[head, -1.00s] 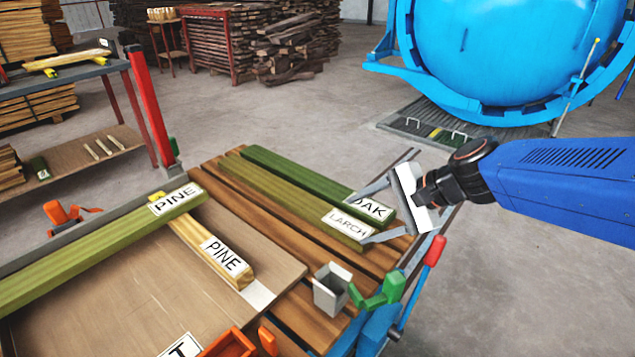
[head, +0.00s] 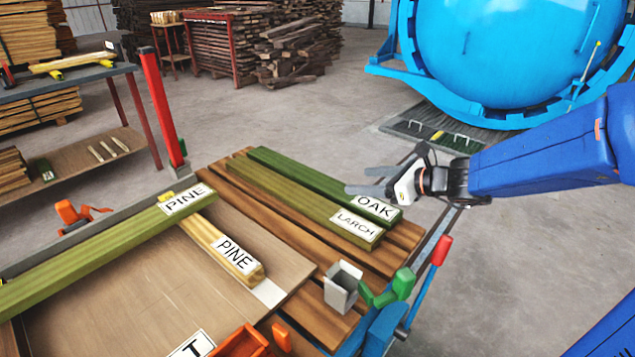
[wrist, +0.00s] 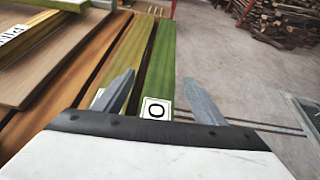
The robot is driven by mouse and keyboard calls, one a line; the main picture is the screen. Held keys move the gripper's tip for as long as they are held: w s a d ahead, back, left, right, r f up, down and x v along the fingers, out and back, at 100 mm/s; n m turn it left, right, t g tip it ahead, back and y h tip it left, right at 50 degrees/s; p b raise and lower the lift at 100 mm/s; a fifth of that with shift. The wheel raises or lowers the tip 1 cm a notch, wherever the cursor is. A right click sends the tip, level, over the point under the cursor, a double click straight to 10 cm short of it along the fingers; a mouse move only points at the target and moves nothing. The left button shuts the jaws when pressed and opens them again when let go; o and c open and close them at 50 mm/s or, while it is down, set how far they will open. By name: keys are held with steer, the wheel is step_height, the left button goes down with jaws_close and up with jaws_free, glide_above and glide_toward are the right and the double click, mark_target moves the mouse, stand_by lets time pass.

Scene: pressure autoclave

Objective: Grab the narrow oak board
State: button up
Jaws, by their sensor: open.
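The narrow oak board (head: 310,178) is dark green with a white OAK label at its near right end. It lies on the brown slats of the bench, beside the lighter green larch board (head: 290,196). My gripper (head: 362,180) is open and empty, at the labelled end of the oak board in the head view. In the wrist view the gripper (wrist: 164,97) has its fingers spread wide. The oak board (wrist: 158,70) runs away between them, its label partly hidden by the gripper body. The left finger overlaps the larch board (wrist: 122,62).
A long green pine board (head: 95,250) and a short yellow pine piece (head: 222,248) lie at the left of the bench. A grey box (head: 341,287) and a green clamp (head: 393,288) stand near the front edge.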

mark_target(313, 177)
steer(key=shift+w+f+m, duration=0.1)
steer(key=shift+w+m, duration=0.25)
steer(key=shift+m, duration=0.05)
steer(key=shift+w+a+f, duration=0.1)
steer(key=shift+w, duration=0.15)
steer(key=x, duration=1.6)
steer(key=shift+w+a, duration=0.2)
steer(key=shift+w, duration=0.1)
steer(key=c, duration=1.4)
steer(key=shift+c, duration=0.2)
